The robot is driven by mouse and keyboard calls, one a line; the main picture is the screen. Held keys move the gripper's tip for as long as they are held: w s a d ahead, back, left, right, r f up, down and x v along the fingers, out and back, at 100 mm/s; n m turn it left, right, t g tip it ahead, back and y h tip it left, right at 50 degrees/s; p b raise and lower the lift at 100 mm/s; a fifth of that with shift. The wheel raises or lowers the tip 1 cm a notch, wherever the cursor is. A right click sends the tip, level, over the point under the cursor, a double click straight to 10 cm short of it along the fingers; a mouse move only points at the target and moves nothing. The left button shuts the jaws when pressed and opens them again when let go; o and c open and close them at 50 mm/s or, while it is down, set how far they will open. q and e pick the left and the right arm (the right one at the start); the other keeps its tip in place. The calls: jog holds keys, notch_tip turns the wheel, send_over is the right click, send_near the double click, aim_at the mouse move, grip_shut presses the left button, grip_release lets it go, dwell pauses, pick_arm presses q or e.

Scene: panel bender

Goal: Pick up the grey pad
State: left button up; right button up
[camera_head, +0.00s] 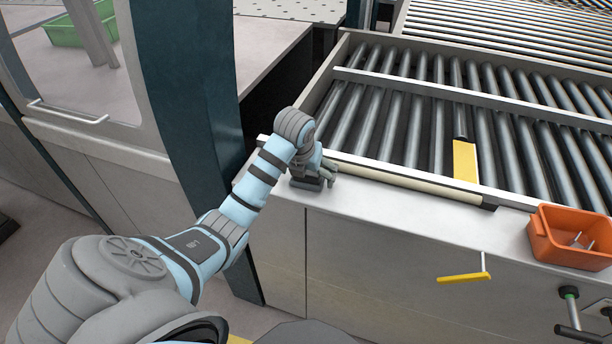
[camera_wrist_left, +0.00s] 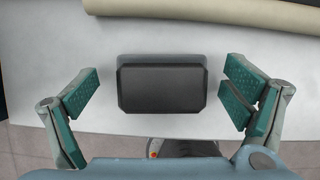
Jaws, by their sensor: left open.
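The grey pad (camera_wrist_left: 161,88) is a dark rectangular block with a lighter grey edge behind it. It lies on the pale ledge along the machine's front, and in the head view its dark edge (camera_head: 306,184) shows just under my left gripper (camera_head: 322,172). In the left wrist view my left gripper (camera_wrist_left: 162,94) is open, with one teal-padded finger on each side of the pad. There is a gap between the pad and both fingers, so neither touches it. My right gripper is not in view.
A cream roller bar (camera_head: 400,180) runs along the ledge behind the pad, in front of the roller conveyor (camera_head: 400,110). A dark blue post (camera_head: 190,90) stands left of my gripper. An orange bin (camera_head: 570,240) sits further right; the ledge between is clear.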

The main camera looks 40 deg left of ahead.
pick_arm(q)
jog(key=shift+s+d+r, duration=0.1)
jog(key=shift+s+r, duration=0.1)
jog(key=shift+r, duration=0.05)
jog(key=c, duration=0.6)
jog(key=shift+d, duration=0.1)
jog(key=c, duration=0.6)
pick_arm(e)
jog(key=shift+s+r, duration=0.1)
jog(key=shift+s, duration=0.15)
pick_arm(q)
notch_tip(320, 180, up, 8)
jog(key=shift+w, duration=0.15)
notch_tip(320, 180, up, 2)
jog(key=p, duration=0.3)
jog(key=shift+r, duration=0.15)
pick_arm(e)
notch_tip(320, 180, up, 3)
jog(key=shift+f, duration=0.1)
